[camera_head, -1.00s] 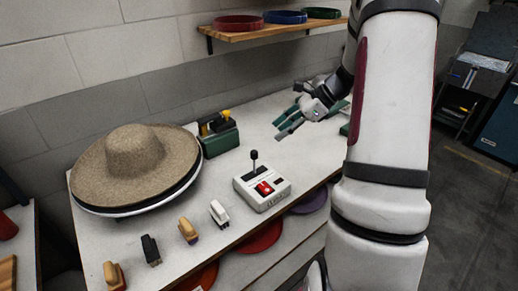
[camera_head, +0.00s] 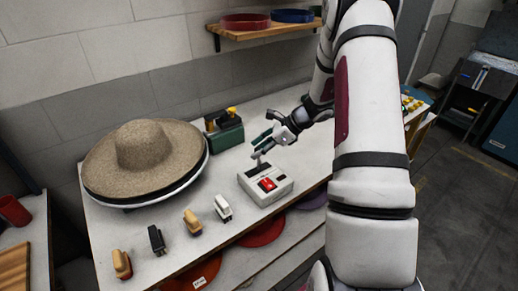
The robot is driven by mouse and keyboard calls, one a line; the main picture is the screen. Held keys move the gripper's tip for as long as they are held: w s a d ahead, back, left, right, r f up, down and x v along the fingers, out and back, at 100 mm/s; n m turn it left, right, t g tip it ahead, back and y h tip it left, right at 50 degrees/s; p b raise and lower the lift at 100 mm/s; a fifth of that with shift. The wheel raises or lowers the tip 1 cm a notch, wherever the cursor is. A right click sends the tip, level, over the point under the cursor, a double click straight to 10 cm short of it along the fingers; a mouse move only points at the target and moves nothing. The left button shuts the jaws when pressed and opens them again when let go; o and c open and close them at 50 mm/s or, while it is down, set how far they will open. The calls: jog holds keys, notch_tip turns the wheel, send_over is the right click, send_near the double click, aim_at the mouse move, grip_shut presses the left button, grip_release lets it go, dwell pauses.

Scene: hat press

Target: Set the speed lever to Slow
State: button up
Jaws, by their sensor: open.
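The white control box (camera_head: 252,186) stands on the table right of the hat, with a red switch (camera_head: 267,184) on its front part. The speed lever (camera_head: 257,161) rises from the back of the box as a short stem. Its black knob is not clearly seen, as my gripper's fingers cover that spot. My gripper (camera_head: 260,147) is open, with its fingertips pointing left at the lever's upper end. I cannot tell whether they touch the lever or are apart from it. The speed markings on the box are too small to read.
A straw hat (camera_head: 143,152) lies on a round stand at the left. A green toolbox (camera_head: 226,138) is behind the control box. Several brushes, one of them white (camera_head: 223,207), line the table's front edge. A shelf (camera_head: 262,34) with rings hangs above.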

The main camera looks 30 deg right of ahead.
jog(key=shift+w+a+f, duration=0.2)
jog(key=shift+f, duration=0.05)
grip_shut()
